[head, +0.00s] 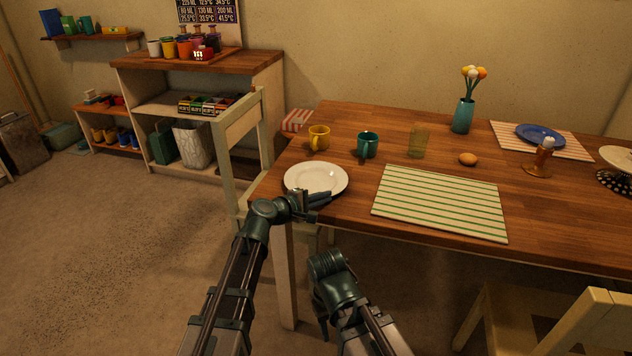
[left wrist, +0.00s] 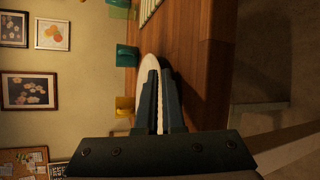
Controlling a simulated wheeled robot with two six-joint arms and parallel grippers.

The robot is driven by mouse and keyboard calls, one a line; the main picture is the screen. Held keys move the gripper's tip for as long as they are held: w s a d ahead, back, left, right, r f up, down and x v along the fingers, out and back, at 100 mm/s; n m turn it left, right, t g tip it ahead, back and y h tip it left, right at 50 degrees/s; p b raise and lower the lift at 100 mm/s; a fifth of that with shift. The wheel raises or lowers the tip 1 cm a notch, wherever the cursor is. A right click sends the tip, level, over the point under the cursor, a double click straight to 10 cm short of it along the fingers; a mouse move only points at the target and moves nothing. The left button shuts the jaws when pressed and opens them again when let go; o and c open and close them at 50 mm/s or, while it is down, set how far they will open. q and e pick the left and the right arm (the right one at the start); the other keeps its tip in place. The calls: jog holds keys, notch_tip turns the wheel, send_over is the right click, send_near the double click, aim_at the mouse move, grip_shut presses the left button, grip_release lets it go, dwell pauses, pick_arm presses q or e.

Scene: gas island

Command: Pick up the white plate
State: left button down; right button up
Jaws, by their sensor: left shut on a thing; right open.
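The white plate (head: 316,178) lies at the near left corner of the wooden table (head: 545,212) in the head view. My left gripper (head: 322,197) is at the plate's near right rim, shut on it. In the left wrist view the plate (left wrist: 150,68) shows edge-on between the two fingers of my left gripper (left wrist: 160,88). Whether the plate is lifted off the table is hard to tell. My right gripper (head: 323,330) is low in front of the table, apart from the plate; its fingers are mostly hidden, and it is open.
A yellow mug (head: 319,138) and a teal mug (head: 368,145) stand just behind the plate. A green-striped placemat (head: 440,203) lies to its right, with a glass (head: 418,142) behind. A chair (head: 238,135) stands at the table's left end.

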pick_arm(q)
jog(key=shift+r, duration=0.1)
dwell(0.7)
notch_tip(320, 180, up, 10)
jog(key=p, duration=1)
